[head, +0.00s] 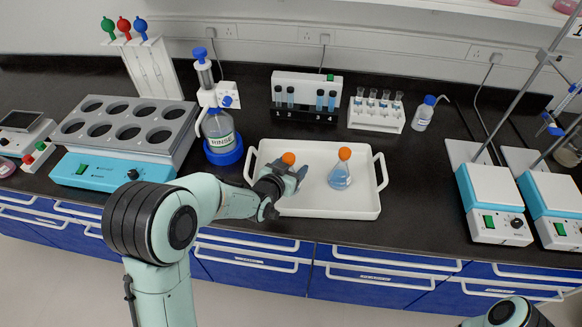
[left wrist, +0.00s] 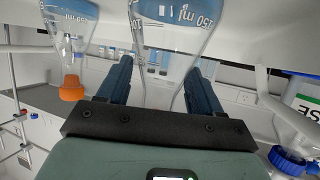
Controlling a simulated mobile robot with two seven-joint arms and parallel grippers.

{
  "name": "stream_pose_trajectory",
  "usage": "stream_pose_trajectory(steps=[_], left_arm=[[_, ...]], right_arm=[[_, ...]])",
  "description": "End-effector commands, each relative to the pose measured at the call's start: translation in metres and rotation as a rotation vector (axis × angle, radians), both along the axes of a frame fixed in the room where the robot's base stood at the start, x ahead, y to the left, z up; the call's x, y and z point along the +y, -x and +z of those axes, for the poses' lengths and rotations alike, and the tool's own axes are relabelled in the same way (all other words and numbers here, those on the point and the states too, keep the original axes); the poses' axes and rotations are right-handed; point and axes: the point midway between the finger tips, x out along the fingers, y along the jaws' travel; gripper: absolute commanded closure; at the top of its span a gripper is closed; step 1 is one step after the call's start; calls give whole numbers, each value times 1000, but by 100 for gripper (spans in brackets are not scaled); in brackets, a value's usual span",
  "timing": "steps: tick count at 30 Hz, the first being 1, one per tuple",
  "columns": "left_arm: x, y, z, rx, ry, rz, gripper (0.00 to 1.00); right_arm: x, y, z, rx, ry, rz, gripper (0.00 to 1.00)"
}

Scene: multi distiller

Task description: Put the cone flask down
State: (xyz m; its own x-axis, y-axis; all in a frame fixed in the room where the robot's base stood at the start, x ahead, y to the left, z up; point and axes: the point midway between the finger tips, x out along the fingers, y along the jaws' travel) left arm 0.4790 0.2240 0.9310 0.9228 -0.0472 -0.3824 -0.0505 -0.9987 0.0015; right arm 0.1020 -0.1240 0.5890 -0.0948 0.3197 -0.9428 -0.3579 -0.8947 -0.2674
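Two cone flasks with orange stoppers are at the white tray (head: 330,207). One flask (head: 340,178), with blue liquid, stands upright in the tray's right half; it also shows in the left wrist view (left wrist: 70,22). My left gripper (head: 285,190) is at the tray's left half and hides most of the other flask, leaving its orange stopper (head: 288,158) in sight. In the left wrist view that flask (left wrist: 165,45) is between my open fingers, with gaps beside its neck. Its base contact is hidden. My right gripper is out of view.
The rinse bottle (head: 219,130) stands in a blue ring left of the tray. Tube racks (head: 305,108) (head: 376,114) and a small bottle (head: 423,114) are behind it. A heating block (head: 125,150) is at left, hotplates (head: 492,200) at right. Bench right of the tray is clear.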

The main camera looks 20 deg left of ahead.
Motion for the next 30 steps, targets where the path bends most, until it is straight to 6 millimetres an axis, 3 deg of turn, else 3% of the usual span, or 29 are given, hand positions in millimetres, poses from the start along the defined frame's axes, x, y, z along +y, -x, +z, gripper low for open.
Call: stream_pose_trajectory(steps=[12, 30], left_arm=[[0, 1, 7, -2, 0, 0, 31], [5, 99, 46, -3, 4, 2, 31]], right_arm=[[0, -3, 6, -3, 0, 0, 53], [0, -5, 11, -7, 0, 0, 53]])
